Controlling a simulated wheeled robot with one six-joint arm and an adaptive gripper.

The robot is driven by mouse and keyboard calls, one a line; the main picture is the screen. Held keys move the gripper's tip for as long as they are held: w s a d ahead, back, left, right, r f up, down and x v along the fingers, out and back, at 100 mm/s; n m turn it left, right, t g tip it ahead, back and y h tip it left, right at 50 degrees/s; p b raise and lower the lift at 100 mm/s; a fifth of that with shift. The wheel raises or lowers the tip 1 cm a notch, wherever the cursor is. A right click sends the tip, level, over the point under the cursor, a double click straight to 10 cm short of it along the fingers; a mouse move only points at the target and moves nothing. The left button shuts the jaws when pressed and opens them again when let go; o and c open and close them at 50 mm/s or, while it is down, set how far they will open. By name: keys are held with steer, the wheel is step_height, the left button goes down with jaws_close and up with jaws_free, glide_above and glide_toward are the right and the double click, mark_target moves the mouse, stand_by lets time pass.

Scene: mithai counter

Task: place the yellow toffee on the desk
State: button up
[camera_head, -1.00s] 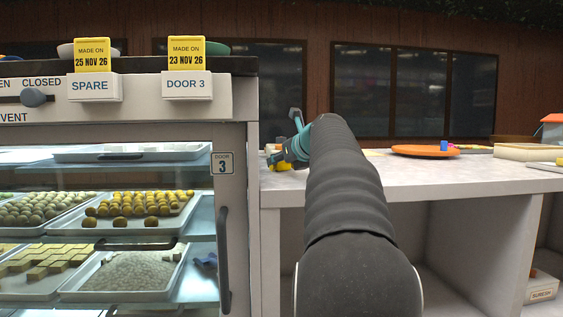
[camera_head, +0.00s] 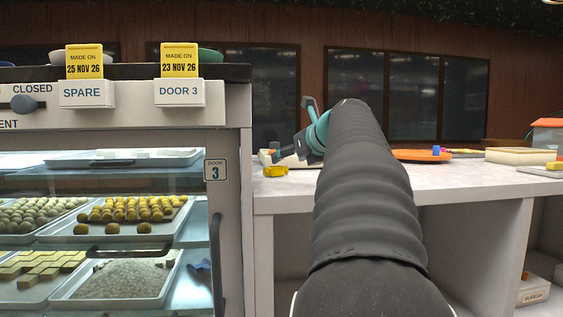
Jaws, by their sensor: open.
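The yellow toffee (camera_head: 276,171) is a small yellow piece lying on the pale desk (camera_head: 460,179), near its left front edge beside the display case. My gripper (camera_head: 308,135) is teal and dark grey, above the desk and up and to the right of the toffee. It is open and apart from the toffee. My black arm hides part of the gripper and the middle of the desk.
A glass display case (camera_head: 230,220) with trays of sweets stands at the left. An orange round plate (camera_head: 420,156) with a small blue thing (camera_head: 436,150) lies behind my arm. A cream tray (camera_head: 520,156) is at the right. Open shelves are below the desk.

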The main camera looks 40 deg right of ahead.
steer(key=shift+v, duration=1.55)
